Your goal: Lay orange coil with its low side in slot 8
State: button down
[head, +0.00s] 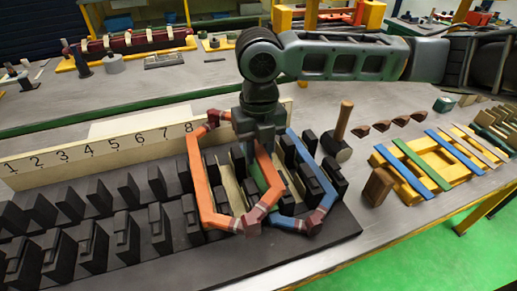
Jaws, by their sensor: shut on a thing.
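The orange coil (200,185) is a six-sided loop with dark red wrapped ends. It is over the right part of the dark slotted stator block (330,240). My gripper (262,150) points down at the coil's right side and is shut on it. The left side runs down beside the dark teeth near the number 8 (189,128) on the numbered strip (90,150). Whether either side is seated in a slot cannot be told. My gripper hides part of the coil's upper right.
A blue coil (318,178) lies just right, its near end close to the orange coil's. A mallet (340,130) stands behind it. A yellow rack (412,185) with coloured strips and a brown block (378,187) are at right. Left slots look empty.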

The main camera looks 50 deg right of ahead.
jog(key=shift+s+f+b, duration=0.1)
jog(key=shift+f+b, duration=2.55)
jog(key=shift+f, duration=0.85)
jog(key=c, duration=0.7)
grip_release()
jog(key=shift+c, duration=0.2)
jog(key=shift+r+p, duration=0.7)
jog(key=shift+r, duration=0.3)
notch_tip(320, 180, up, 7)
jog(key=p, duration=0.5)
jog(key=shift+r+p, duration=0.2)
jog(key=shift+p, duration=0.1)
notch_tip(320, 180, up, 8)
jog(key=b, duration=0.1)
send_over(259, 179)
jog(key=shift+d+f, duration=0.1)
jog(key=shift+f, duration=0.05)
